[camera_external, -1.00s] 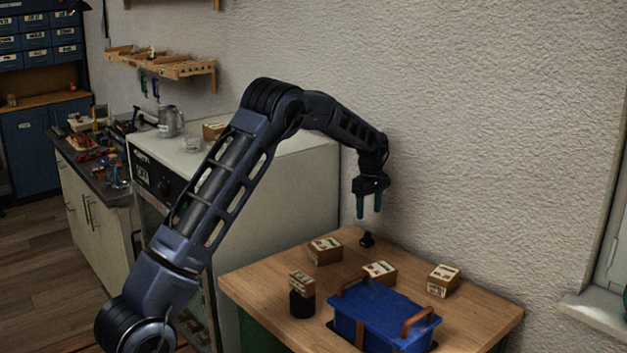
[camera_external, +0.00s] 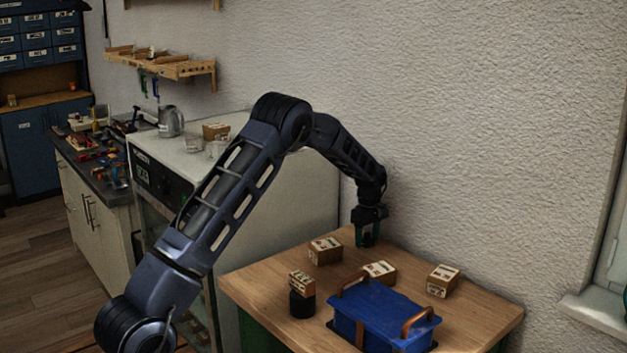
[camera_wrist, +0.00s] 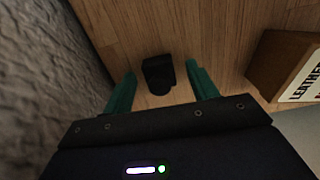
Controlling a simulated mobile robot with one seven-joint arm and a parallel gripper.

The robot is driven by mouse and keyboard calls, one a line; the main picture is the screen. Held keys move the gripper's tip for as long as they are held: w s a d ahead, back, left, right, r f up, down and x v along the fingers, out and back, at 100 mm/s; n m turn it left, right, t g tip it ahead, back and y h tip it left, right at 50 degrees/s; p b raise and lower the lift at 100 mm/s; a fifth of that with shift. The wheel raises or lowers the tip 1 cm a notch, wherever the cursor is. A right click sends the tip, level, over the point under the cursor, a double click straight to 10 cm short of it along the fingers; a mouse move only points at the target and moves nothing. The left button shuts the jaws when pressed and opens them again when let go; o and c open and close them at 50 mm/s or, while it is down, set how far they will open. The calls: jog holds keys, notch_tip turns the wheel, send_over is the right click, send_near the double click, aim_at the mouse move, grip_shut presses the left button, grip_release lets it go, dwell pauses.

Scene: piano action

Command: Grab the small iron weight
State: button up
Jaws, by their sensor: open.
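The small iron weight (camera_wrist: 158,75) is a dark, small block with a rounded end, standing on the wooden table. In the wrist view it lies between the two green fingertips of my gripper (camera_wrist: 162,82), with a gap on each side. My gripper is open. In the external view my gripper (camera_external: 368,240) is low over the back of the table, close to the wall. There the weight is hidden behind or between the fingers.
The wooden table (camera_external: 262,284) holds small labelled boxes, one (camera_external: 325,250) close to my gripper. A box sits on a dark cylinder (camera_external: 302,304). A blue crate (camera_external: 384,316) with brown handles stands in front. The wall (camera_wrist: 35,70) is close on one side.

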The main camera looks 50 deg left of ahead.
jog(key=shift+c, duration=0.5)
jog(key=c, duration=1.1)
jog(key=shift+r, duration=0.1)
